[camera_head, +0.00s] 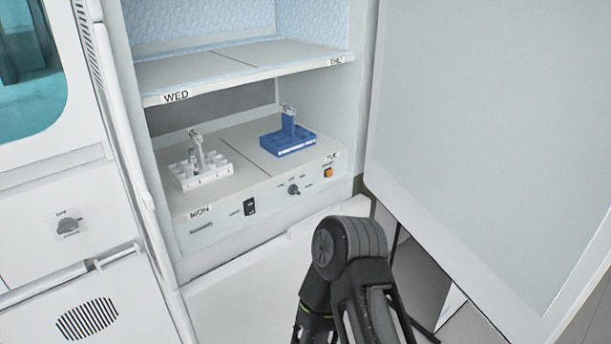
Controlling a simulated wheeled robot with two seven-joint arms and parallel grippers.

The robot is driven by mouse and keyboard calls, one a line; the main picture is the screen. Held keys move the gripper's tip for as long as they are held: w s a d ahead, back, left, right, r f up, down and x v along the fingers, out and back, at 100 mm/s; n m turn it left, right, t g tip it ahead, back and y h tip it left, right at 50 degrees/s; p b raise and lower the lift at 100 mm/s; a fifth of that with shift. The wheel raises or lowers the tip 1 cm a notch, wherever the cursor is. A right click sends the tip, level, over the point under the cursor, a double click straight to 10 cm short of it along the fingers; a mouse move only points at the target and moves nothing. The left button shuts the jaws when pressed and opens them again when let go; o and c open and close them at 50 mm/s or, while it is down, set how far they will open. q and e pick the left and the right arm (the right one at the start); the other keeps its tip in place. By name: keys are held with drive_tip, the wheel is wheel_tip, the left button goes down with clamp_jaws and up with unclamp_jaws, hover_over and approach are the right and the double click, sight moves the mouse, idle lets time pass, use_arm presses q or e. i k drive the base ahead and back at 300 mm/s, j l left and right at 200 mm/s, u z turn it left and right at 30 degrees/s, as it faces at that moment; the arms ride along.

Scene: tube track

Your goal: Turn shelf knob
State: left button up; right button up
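The shelf knob (294,189) is a small dark round knob on the sloped white front panel (225,222) under the lower shelf. It sits between a black rocker switch (250,207) and an orange button (328,173). Nothing touches it. A dark jointed part of my arm rises from the bottom of the picture, in front of and below the panel, apart from the knob. No gripper fingertips of mine can be made out in this view.
The lower shelf holds a white rack (200,176) and a blue rack (287,141). An upper shelf (240,69) is above. A large open door (480,130) stands right. Another knob (68,226) is on the left unit. A white ledge (235,300) lies below the panel.

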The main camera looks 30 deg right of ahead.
sight(293, 189)
drive_tip(key=z, duration=1)
